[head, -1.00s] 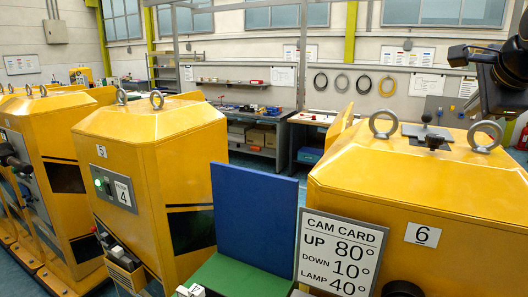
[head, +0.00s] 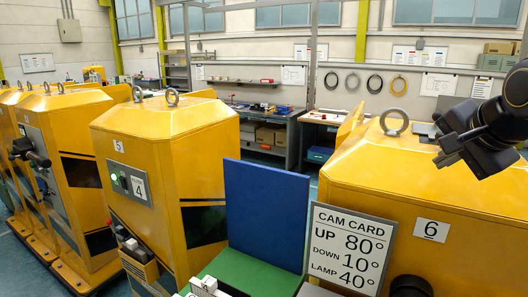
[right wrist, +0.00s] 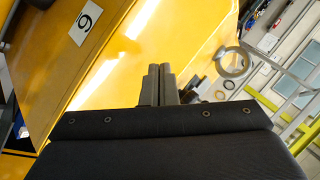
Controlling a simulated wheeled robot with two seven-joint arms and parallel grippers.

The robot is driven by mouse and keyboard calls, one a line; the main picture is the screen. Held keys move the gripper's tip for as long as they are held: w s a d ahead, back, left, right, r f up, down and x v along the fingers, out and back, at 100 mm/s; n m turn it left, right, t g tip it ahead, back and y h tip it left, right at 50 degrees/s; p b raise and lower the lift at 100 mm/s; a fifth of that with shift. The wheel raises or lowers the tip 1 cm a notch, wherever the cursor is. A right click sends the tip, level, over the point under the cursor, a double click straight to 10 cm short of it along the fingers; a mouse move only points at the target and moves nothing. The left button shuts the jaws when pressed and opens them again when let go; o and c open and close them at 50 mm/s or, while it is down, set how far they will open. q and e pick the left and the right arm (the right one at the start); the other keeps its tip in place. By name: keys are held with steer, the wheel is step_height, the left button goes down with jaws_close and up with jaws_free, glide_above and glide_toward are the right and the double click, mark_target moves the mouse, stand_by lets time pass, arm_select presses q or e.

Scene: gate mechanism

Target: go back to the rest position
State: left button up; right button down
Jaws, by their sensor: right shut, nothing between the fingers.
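My right gripper (head: 447,152) is black and shows at the right of the head view, in front of the yellow machine marked 6 (head: 375,185). In the right wrist view its two fingers (right wrist: 158,70) are together with nothing between them. The machine's yellow side (right wrist: 150,40) fills much of that view. My left gripper is not in view.
A cam card (head: 347,250) stands in front of machine 6, beside a blue panel (head: 266,213) and a green surface (head: 245,272). A lifting ring (head: 394,122) tops machine 6.

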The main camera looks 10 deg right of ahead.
steer(key=s+a+f+n+g+y+b, duration=0.1)
steer(key=s+a+f+n+y, duration=0.1)
steer(key=s+a+f+n, duration=0.2)
steer(key=s+a+f+n+g+y+b, duration=0.1)
steer(key=s+a+f+n, duration=0.4)
steer(key=f, duration=1.6)
steer(key=s+a+f+n+g+y+b, duration=0.1)
steer(key=s+a+f+n+y+b, duration=0.1)
steer(key=s+a+f, duration=0.5)
steer(key=a+f+n+y, duration=0.1)
steer(key=a+f+n, duration=0.1)
steer(key=a+f, duration=0.2)
steer(key=shift+s+a+f+n+g, duration=0.2)
steer(key=shift+a+f+n+g, duration=0.15)
steer(key=shift+f, duration=0.35)
steer(key=shift+s+d, duration=0.1)
steer(key=shift+d, duration=0.05)
